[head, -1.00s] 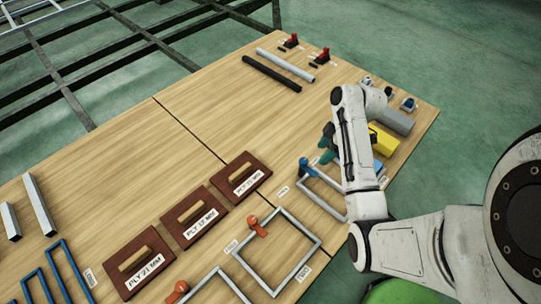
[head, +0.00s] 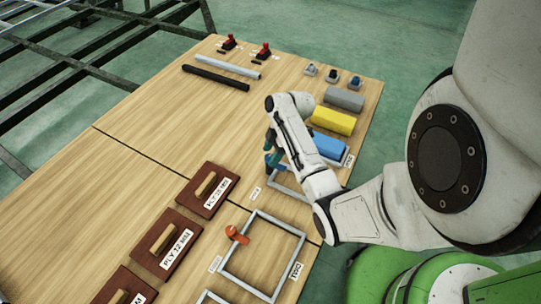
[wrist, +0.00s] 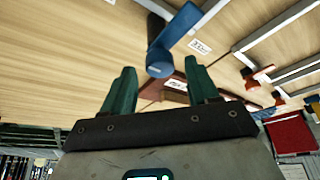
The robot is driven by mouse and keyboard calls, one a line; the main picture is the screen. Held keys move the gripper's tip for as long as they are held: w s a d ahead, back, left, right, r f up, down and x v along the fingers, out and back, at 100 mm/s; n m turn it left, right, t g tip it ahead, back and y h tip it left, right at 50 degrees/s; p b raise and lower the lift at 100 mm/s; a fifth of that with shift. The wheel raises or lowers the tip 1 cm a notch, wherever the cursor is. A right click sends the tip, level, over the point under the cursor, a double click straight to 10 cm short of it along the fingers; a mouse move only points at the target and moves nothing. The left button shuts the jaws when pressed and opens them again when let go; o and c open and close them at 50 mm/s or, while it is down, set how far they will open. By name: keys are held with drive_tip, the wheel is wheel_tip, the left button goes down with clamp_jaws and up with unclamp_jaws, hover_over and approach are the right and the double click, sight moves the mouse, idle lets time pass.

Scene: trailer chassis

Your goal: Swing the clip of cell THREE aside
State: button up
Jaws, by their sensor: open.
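A blue clip (head: 272,161) sits at the corner of a grey frame (head: 287,181) on the table, partly behind my arm. In the wrist view the blue clip (wrist: 175,38) has a round post and a flat lever reaching up and right. My gripper (head: 269,147) is over the clip, its green fingers apart and empty. In the wrist view my gripper (wrist: 161,78) has the post's end just ahead of the gap between its fingertips; contact cannot be told. An orange clip (head: 237,234) sits on a nearer grey frame (head: 280,223). The small cell labels are too blurred to read surely.
Brown ply boards with wooden handles (head: 207,190) lie left of the frames. Two rods and two red-topped items lie at the back. The table's middle is clear.

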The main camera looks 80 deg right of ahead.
drive_tip(key=shift+w+a+f, duration=0.1)
drive_tip(key=shift+f, duration=0.35)
drive_tip(key=c, duration=1)
drive_tip(key=shift+r, duration=0.1)
